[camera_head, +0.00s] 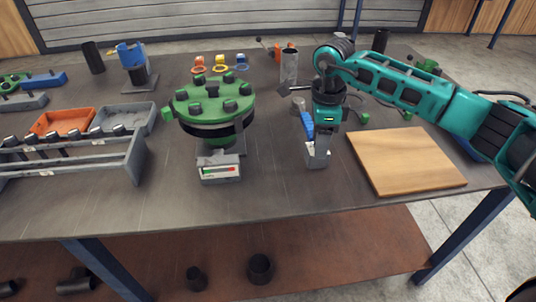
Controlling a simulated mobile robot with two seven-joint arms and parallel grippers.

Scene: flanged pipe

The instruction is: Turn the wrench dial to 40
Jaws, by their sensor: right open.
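My right gripper (317,160) points down over the middle right of the table and is open. A blue part (307,125) shows at its left side; I cannot tell whether it belongs to a wrench. A dark bar with a wider end (285,91) sticks out to the left beside my right wrist and may be part of the wrench. No dial numbers can be read. My left gripper is not in view.
A wooden board (403,160) lies right of my gripper. Orange (65,121) and grey (125,117) trays and a grey rack (140,160) stand left. A grey cylinder (289,66) stands behind. The front middle is clear.

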